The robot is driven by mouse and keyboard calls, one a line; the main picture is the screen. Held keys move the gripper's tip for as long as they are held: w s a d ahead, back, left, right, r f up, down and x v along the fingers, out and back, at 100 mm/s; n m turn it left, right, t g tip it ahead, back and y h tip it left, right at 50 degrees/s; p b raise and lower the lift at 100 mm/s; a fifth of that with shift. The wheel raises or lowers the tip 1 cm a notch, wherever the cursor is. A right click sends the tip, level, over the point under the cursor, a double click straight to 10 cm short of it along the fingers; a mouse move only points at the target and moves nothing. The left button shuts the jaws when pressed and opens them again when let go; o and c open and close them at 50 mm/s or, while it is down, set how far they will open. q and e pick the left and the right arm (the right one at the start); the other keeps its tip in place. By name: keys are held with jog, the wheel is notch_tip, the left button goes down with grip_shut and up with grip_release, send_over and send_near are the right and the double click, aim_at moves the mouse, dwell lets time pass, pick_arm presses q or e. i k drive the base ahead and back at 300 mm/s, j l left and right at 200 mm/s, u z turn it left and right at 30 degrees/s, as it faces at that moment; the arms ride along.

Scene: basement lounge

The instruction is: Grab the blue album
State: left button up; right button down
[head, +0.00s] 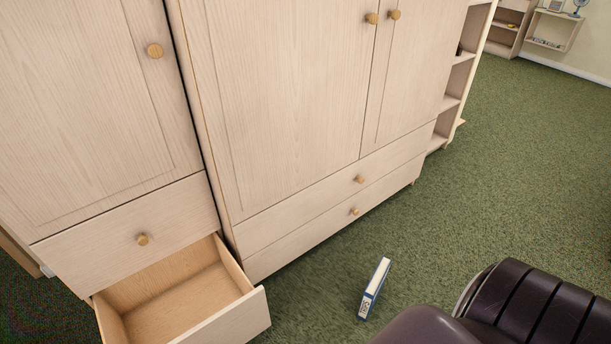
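A blue album (373,288), with a white top and a label with dark lettering on its near end, stands on the green carpet in the lower middle of the head view. It is between the wooden cabinet on the left and a dark rounded seat on the right. Neither of my grippers shows in the head view, so their states are hidden.
An open, empty drawer (185,302) juts out at lower left. A pale wooden cabinet (290,100) with closed doors and drawers stands behind. A dark leather seat (530,305) fills the lower right, close to the album. Green carpet (510,170) is clear beyond.

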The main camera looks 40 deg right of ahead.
aim_at(370, 294)
jog(key=z, duration=1.9)
jog(key=i+l+u, duration=0.3)
jog(key=l, duration=0.25)
jog(key=i, duration=0.05)
